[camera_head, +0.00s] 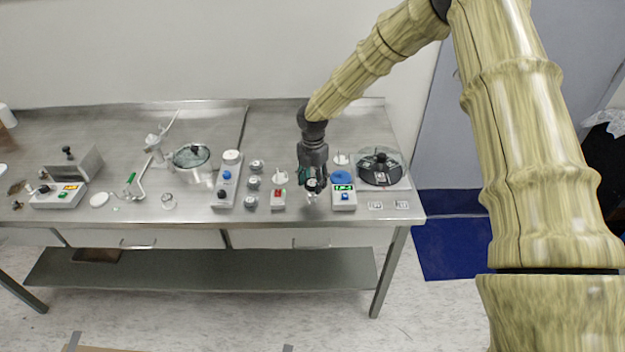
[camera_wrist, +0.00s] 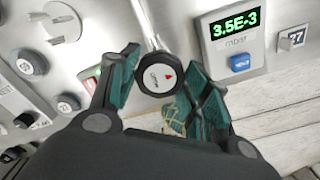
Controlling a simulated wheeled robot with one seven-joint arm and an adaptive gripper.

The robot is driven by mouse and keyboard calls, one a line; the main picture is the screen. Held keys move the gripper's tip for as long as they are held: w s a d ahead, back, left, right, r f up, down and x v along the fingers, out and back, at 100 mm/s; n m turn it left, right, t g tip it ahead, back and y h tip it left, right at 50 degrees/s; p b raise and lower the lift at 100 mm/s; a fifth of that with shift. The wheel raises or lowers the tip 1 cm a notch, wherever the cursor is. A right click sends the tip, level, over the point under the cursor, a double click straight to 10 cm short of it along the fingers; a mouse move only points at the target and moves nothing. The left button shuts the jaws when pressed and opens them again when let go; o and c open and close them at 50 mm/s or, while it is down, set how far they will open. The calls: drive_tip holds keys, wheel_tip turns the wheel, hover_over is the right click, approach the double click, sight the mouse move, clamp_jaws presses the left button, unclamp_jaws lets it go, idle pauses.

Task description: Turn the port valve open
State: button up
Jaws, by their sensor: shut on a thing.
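My gripper is shut on the knob. In the head view my gripper (camera_head: 312,184) points down at the front part of the steel bench and hides much of the valve.
A gauge box (camera_wrist: 238,45) right of the valve reads 3.5E-3 mbar; it also shows in the head view (camera_head: 344,197). A red-switch box (camera_head: 278,198) stands close on the left. A round dark apparatus (camera_head: 379,169) stands at the right. The bench front edge is near.

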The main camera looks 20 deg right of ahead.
sight(313, 182)
drive_tip(key=shift+w, duration=0.1)
drive_tip(key=o, duration=1)
drive_tip(key=shift+d, duration=0.1)
wheel_tip(313, 182, up, 12)
idle(0.4)
